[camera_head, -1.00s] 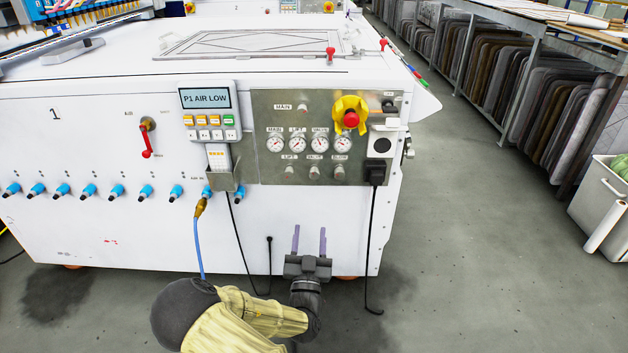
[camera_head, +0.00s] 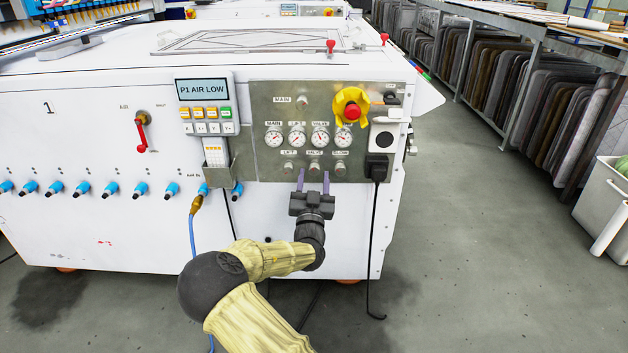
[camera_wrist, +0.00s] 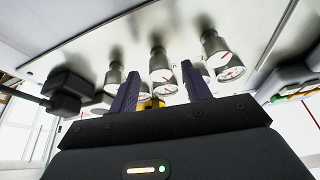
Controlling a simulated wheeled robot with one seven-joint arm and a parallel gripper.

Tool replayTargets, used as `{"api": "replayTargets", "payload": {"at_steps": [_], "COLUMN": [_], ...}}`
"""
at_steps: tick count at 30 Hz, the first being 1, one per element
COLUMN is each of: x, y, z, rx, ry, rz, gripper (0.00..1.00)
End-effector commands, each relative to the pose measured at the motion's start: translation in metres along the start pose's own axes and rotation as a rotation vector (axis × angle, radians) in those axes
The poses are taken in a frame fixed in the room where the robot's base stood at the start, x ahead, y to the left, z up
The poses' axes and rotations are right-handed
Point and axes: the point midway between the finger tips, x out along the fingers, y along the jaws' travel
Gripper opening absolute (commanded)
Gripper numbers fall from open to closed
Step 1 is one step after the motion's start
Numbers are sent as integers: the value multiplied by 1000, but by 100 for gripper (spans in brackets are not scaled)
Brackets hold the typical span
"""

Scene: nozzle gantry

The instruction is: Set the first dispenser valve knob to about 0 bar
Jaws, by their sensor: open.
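The grey control panel (camera_head: 262,165) carries a row of small metal knobs under several round gauges. The middle lower knob (camera_head: 314,167), under a label that seems to read VALVE, also shows in the wrist view (camera_wrist: 158,62). The gauge above it (camera_head: 320,140) has a red needle too small to read. My gripper (camera_head: 314,175) is open, its purple fingers pointing up at the panel just below this knob. In the wrist view, the fingertips (camera_wrist: 160,72) lie on either side of the middle knob in the picture; I cannot tell whether they touch it.
Neighbouring knobs stand close on the left (camera_head: 288,167) and right (camera_head: 340,168). A yellow-and-red emergency stop (camera_head: 351,108) and a black plug with cable (camera_head: 377,167) are at the right. A display (camera_head: 204,92) reads P1 AIR LOW. Floor (camera_head: 480,260) is clear at right.

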Motion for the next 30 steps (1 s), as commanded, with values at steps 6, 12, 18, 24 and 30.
{"api": "replayTargets", "payload": {"at_steps": [6, 12, 18, 24, 30], "x": [18, 19, 19, 19, 19], "y": [0, 0, 0, 0, 0], "z": [1, 0, 0, 0, 0], "rx": [-1, -1, -1, -1, -19], "ry": [0, -1, -1, -1, 0], "rz": [-1, -1, -1, -1, -8], "gripper": [48, 48, 21, 3, 4]}}
